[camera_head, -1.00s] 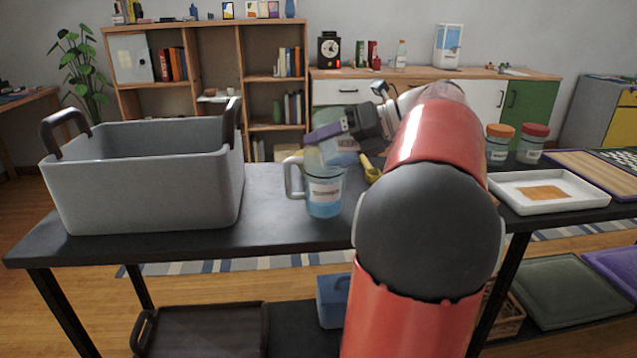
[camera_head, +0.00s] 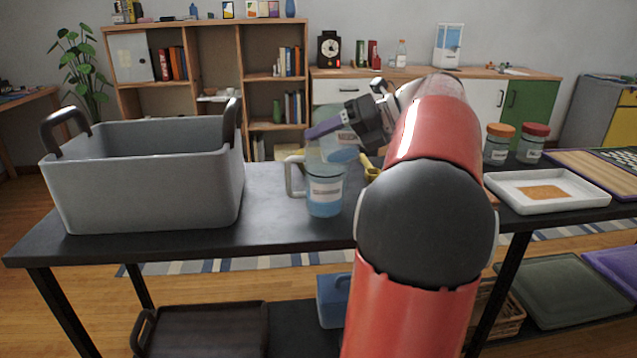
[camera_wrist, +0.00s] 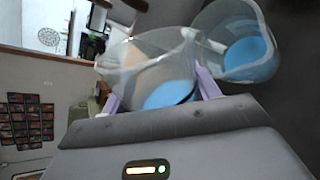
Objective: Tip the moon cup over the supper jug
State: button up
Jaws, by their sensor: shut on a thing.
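The cup I take for the moon cup (camera_head: 327,118) is clear, with blue liquid in it. My gripper (camera_wrist: 158,92) is shut on it; its purple fingers lie on either side in the wrist view. The cup is held tilted just above the jug. The clear supper jug (camera_head: 325,190) stands upright on the dark table, with a pale handle on its left, a white label and blue liquid inside. In the wrist view the jug (camera_wrist: 213,50) shows its open rim beside the cup. I cannot tell whether any liquid is flowing.
A large grey bin (camera_head: 145,185) stands on the left of the table (camera_head: 265,215). A yellow thing (camera_head: 370,170) lies behind the jug. A white tray (camera_head: 500,198) and two lidded jars (camera_head: 531,148) are on the right.

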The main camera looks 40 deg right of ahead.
jog(key=shift+s+d+m+g, duration=0.1)
jog(key=shift+d+m+g, duration=0.1)
jog(key=shift+m+g, duration=0.1)
jog(key=shift+r, duration=0.15)
jog(key=shift+a+r+g, duration=0.25)
jog(key=shift+r+g, duration=0.05)
jog(key=shift+r, duration=0.35)
dwell(0.3)
jog(key=shift+f+m+g, duration=0.3)
jog(key=shift+f+m, duration=0.2)
jog(key=shift+f, duration=0.3)
jog(key=shift+r+g, duration=0.2)
jog(key=shift+g, duration=0.2)
